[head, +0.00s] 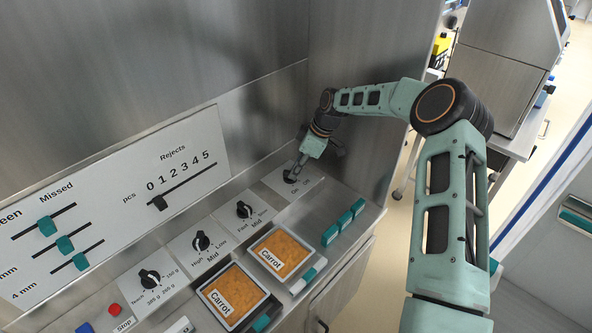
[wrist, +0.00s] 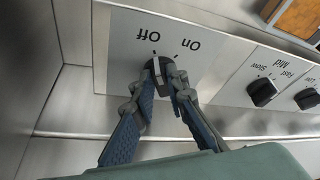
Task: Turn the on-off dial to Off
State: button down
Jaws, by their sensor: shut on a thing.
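The on-off dial (wrist: 157,72) is a dark knob on a light plate (wrist: 115,60) with the words On and Off, which appear upside down in the wrist view. My gripper (wrist: 161,84) is shut on the dial, with one finger on each side of it. The dial's pale pointer line points at or close to the Off mark, away from the On mark. In the head view the dial (head: 290,179) is mostly hidden by my gripper (head: 294,172), at the panel's far end.
Other dials stand in line beside it: the Fast-Slow dial (head: 244,209), the High-Low dial (head: 201,241) and a weight dial (head: 150,280). Two Carrot trays (head: 262,273) lie in front. A metal wall rises behind and to the right.

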jog(key=c, duration=1.9)
grip_release()
jog(key=shift+c, duration=0.2)
jog(key=v, duration=1.2)
